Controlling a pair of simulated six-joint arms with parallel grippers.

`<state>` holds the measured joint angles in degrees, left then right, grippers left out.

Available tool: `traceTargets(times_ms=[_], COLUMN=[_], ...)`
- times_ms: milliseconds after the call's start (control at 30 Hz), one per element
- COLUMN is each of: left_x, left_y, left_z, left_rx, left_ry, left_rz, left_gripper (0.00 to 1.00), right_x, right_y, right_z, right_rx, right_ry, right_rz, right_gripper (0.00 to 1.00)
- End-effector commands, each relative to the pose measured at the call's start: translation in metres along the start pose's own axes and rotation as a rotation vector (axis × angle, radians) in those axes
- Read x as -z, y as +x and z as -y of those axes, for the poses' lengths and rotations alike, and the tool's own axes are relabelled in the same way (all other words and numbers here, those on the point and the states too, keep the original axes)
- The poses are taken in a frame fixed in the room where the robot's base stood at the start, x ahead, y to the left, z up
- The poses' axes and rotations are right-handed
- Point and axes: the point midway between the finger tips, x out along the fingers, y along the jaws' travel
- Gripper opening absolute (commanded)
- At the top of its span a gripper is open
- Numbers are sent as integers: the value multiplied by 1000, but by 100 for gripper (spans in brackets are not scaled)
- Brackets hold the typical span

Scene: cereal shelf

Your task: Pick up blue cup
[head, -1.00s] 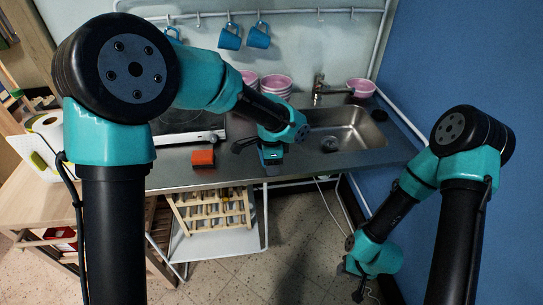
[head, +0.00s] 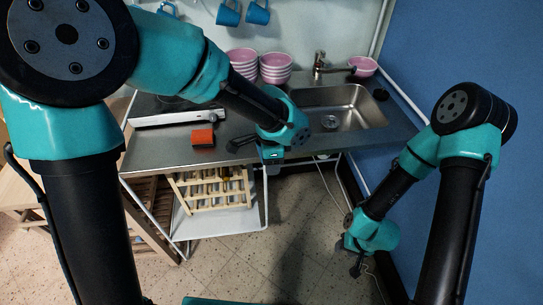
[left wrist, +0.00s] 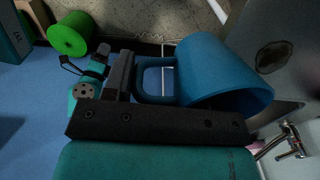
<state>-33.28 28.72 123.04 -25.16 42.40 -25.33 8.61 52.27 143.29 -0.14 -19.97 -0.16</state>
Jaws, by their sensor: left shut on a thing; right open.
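Two more blue cups (head: 228,13) (head: 258,12) hang at the back wall, cut off by the top edge. My right gripper (head: 357,265) hangs low over the floor at the right, open and empty.
An orange-red block (head: 203,135) lies on the grey counter (head: 165,152). Stacked pink bowls (head: 275,68) stand at the back, left of the sink (head: 340,108). Another pink bowl (head: 363,66) stands right of the tap (head: 318,65). A wooden rack (head: 212,188) is below the counter.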

Motion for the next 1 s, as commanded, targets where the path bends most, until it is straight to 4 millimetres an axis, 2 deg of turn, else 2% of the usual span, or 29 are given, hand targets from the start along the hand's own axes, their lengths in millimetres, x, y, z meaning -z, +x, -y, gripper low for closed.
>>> traceTargets(times_ms=[767, 867, 1000], left_x=[-1, -3, -13], left_y=[-1, -4, -13], left_z=[-2, 2, 17], left_rx=[1, 2, 5], left_ry=[-5, -35, -157], left_rz=[-1, -2, -3], left_gripper=[0, 0, 0], right_x=[0, 0, 0], right_y=[0, 0, 0], right_z=[0, 0, 0], right_rx=[0, 0, 0], right_ry=[0, 0, 0], right_rz=[0, 0, 0], right_gripper=[43, 43, 43])
